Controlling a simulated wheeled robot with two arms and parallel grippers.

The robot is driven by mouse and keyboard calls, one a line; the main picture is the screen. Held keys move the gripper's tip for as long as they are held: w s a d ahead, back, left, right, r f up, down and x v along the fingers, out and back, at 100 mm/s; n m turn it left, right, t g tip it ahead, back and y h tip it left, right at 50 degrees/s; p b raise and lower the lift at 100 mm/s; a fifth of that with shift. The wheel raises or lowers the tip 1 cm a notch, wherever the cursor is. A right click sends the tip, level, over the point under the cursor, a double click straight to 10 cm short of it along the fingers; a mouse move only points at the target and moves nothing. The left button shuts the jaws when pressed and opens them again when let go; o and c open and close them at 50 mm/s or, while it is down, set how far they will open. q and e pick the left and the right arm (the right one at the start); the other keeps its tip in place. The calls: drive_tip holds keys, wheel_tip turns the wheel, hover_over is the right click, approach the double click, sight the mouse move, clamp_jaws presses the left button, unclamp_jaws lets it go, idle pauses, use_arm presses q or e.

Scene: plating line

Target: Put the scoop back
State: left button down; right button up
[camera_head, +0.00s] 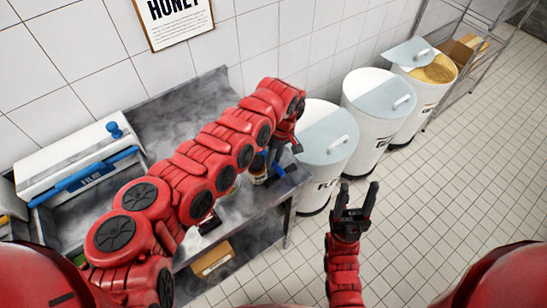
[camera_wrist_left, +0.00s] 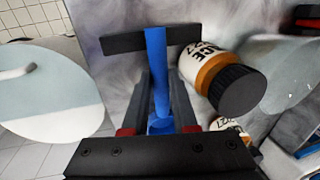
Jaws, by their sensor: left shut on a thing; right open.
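The scoop's blue handle (camera_wrist_left: 157,75) stands between the fingers of my left gripper (camera_wrist_left: 160,95) in the left wrist view, and the gripper is shut on it. A dark bar (camera_wrist_left: 125,42) crosses near the handle's far end; I cannot tell whether it belongs to the scoop. In the head view my left gripper (camera_head: 284,143) is over the right end of the metal table, with a bit of blue (camera_head: 277,168) below it. The rest of the scoop is hidden. My right gripper (camera_head: 355,200) is open and empty, above the tiled floor.
White bins with pale blue lids, near (camera_head: 327,165), middle (camera_head: 370,145) and far (camera_head: 415,115), stand right of the table (camera_head: 262,218). The far lid is partly open over yellowish contents.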

use_arm(q)
drive_tip(key=c, duration=1)
unclamp_jaws()
drive_tip(key=shift+r, duration=0.35)
drive_tip(key=shift+w+d+r+b, duration=0.3)
drive_tip(key=shift+r+b, duration=0.5)
drive_tip(key=shift+r, duration=1.1)
drive_tip(key=shift+w+d+r+b, duration=0.1)
drive_tip(key=shift+d+r+b, duration=0.5)
drive_tip(key=shift+r, duration=1.25)
drive_tip(key=shift+w+d+r+b, duration=0.2)
drive_tip(key=shift+r+b, duration=0.75)
drive_tip(key=shift+r, duration=0.95)
drive_tip(key=shift+a, duration=0.1)
